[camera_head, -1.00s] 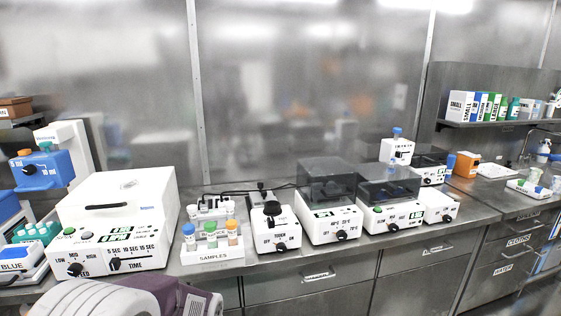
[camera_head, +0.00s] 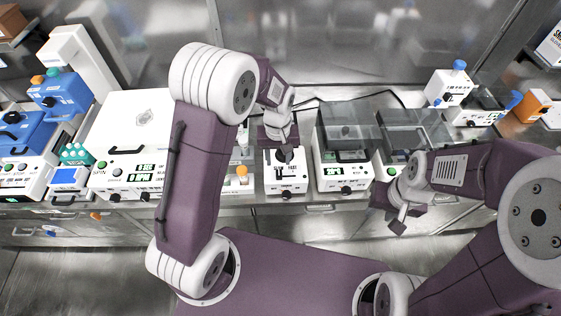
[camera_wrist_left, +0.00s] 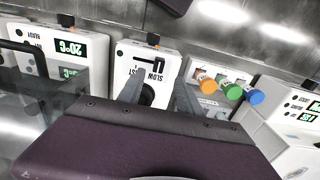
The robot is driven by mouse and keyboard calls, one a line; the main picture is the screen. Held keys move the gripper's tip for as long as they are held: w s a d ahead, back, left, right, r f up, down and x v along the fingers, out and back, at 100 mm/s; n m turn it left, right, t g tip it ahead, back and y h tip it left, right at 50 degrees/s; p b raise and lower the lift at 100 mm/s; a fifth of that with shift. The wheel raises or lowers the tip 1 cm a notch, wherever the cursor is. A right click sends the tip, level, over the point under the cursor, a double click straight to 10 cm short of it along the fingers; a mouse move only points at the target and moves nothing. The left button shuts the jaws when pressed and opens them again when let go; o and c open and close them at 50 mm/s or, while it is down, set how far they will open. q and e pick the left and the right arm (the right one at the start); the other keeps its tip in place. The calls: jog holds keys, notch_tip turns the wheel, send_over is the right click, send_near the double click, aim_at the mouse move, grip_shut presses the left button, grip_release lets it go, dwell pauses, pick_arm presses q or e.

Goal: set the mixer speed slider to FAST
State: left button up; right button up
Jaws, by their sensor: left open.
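The mixer is a small white box (camera_head: 285,178) in the middle of the bench, with a dark round top part. The slider's exact setting is unclear. My left gripper (camera_head: 281,128) is over the mixer in the head view. In the left wrist view its open, empty fingers (camera_wrist_left: 158,93) point toward the panel, one overlapping it. My right gripper (camera_head: 397,218) hangs in front of the bench edge, its jaws too small to judge.
A white device with a clear lid (camera_head: 343,168) stands right of the mixer. The sample rack with coloured caps (camera_wrist_left: 226,88) stands close on its other side. A large white machine (camera_head: 128,150) is further left. The floor in front of the bench is open.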

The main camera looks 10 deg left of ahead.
aim_at(279, 172)
pick_arm(q)
jog(key=f, duration=0.4)
jog(key=w+f+p, duration=0.1)
jog(key=f, duration=0.2)
jog(key=shift+f, duration=0.4)
jog(key=shift+s+f, duration=0.1)
jog(key=shift+s, duration=0.2)
jog(key=shift+w, duration=0.1)
grip_shut()
dwell(0.4)
